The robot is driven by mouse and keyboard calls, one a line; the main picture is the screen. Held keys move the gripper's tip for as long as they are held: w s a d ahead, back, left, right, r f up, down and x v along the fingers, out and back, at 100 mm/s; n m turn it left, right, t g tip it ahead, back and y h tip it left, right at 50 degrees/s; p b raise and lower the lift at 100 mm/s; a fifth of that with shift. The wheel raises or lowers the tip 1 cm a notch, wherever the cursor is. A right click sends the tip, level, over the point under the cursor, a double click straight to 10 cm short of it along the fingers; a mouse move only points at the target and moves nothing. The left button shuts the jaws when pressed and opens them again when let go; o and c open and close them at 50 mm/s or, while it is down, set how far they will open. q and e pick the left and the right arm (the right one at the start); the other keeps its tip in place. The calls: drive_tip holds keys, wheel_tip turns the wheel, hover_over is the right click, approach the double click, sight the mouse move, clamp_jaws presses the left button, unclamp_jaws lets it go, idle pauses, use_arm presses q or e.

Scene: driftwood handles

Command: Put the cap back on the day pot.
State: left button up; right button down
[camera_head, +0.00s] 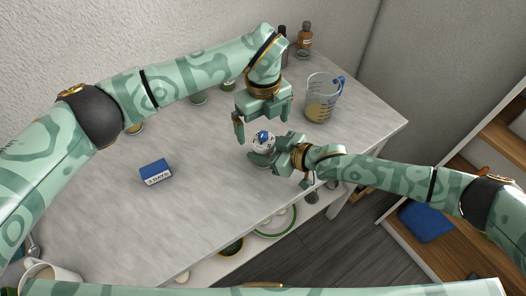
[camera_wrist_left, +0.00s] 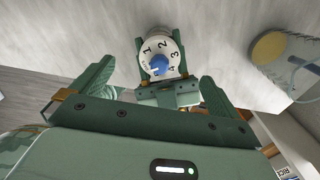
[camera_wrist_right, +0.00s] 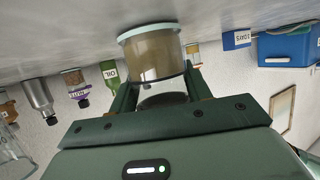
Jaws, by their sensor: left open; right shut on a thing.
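The day pot (camera_wrist_right: 152,58) is a see-through pot with tan contents and a pale rim. My right gripper (camera_head: 262,156) is shut on it from the right. A white round dial cap (camera_head: 263,139) with black numbers and a blue knob shows above that gripper. The cap (camera_wrist_left: 160,56) faces up in the left wrist view, between and beyond the open fingers. Whether it sits fully on the pot is unclear. My left gripper (camera_head: 259,124) is open and empty, just above the cap. A blue block (camera_head: 156,172) marked "3 DAYS" lies on the table at left.
A measuring jug (camera_head: 321,100) with yellow contents stands right of my left gripper. Bottles (camera_head: 305,40) stand at the back. A mug (camera_head: 50,274) is at the lower left. The middle left of the table (camera_head: 120,215) is clear. A shelf unit with a blue thing (camera_head: 425,221) is at right.

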use_arm(q)
drive_tip(key=shift+r, duration=0.15)
wheel_tip(320, 180, up, 12)
idle(0.4)
use_arm(e)
drive_tip(key=c, duration=0.6)
unclamp_jaws()
use_arm(q)
wheel_tip(320, 180, up, 3)
drive_tip(key=p, duration=0.2)
drive_tip(key=shift+s+p, duration=0.1)
drive_tip(key=shift+p, duration=0.2)
use_arm(e)
drive_tip(key=v, duration=1.6)
drive_tip(key=shift+d, duration=0.2)
